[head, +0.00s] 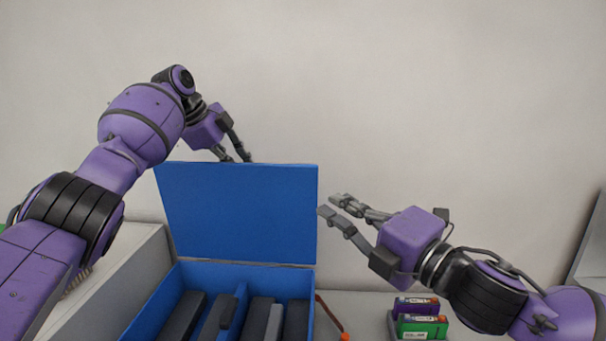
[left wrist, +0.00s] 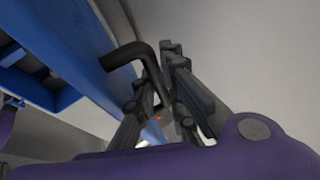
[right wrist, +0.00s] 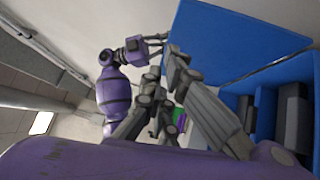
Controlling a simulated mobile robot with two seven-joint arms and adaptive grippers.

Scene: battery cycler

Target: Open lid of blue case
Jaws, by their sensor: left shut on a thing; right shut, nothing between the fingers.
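The blue case (head: 150,307) stands at the bottom middle of the head view, with dark blocks in its compartments. Its blue lid (head: 240,210) stands upright at the back of the case, raised open; it also shows in the right wrist view (right wrist: 235,40). My left gripper (head: 236,157) is at the lid's top edge, its fingertips partly hidden behind it. In the left wrist view its fingers (left wrist: 167,62) are shut on a dark bent handle (left wrist: 125,54) beside the blue lid. My right gripper (head: 328,205) is shut and empty, just right of the lid.
A purple battery pack (head: 416,304) and a green one (head: 422,326) sit right of the case. A red-orange cable (head: 328,315) lies by the case's right side. A grey box (head: 110,280) stands at left. The wall behind is bare.

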